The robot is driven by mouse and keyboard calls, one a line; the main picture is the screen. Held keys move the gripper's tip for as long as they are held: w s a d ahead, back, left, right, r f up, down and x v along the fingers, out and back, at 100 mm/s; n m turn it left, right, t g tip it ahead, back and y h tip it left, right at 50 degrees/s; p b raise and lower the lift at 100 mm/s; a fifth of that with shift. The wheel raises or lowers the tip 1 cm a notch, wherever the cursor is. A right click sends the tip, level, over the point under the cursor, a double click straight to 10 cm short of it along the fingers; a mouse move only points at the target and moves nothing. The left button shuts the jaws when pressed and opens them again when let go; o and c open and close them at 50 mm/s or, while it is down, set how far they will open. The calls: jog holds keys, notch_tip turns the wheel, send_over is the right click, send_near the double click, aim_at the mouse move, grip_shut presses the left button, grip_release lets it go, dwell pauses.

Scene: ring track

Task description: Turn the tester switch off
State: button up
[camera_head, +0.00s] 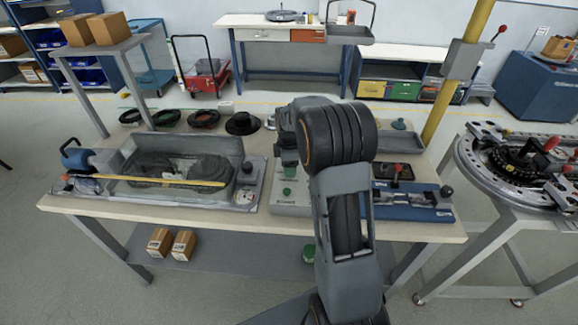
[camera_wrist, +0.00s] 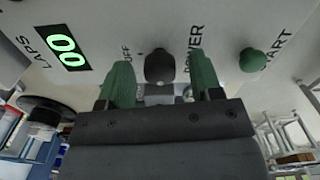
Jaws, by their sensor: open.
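The tester panel (camera_wrist: 215,25) is a pale sloped face, seen from close up in the wrist view. It has a dark round switch knob (camera_wrist: 160,67) between the OFF and POWER lettering, and its exact setting cannot be told. A green START button (camera_wrist: 252,60) sits to the right. A lit LAPS display (camera_wrist: 68,50) reads 00 at the left. My gripper (camera_wrist: 160,76) is open, with one green finger on each side of the knob; contact cannot be told. In the head view the tester box (camera_head: 290,208) stands mid-table, partly hidden by my arm.
On the table (camera_head: 240,222), a clear bin (camera_head: 190,160) stands left of the tester and a blue fixture (camera_head: 415,212) stands right. Several dark rings (camera_head: 203,118) lie along the back. A round track table (camera_head: 470,170) stands further right.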

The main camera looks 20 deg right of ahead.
jog(key=shift+f, duration=0.3)
jog(key=c, duration=0.9)
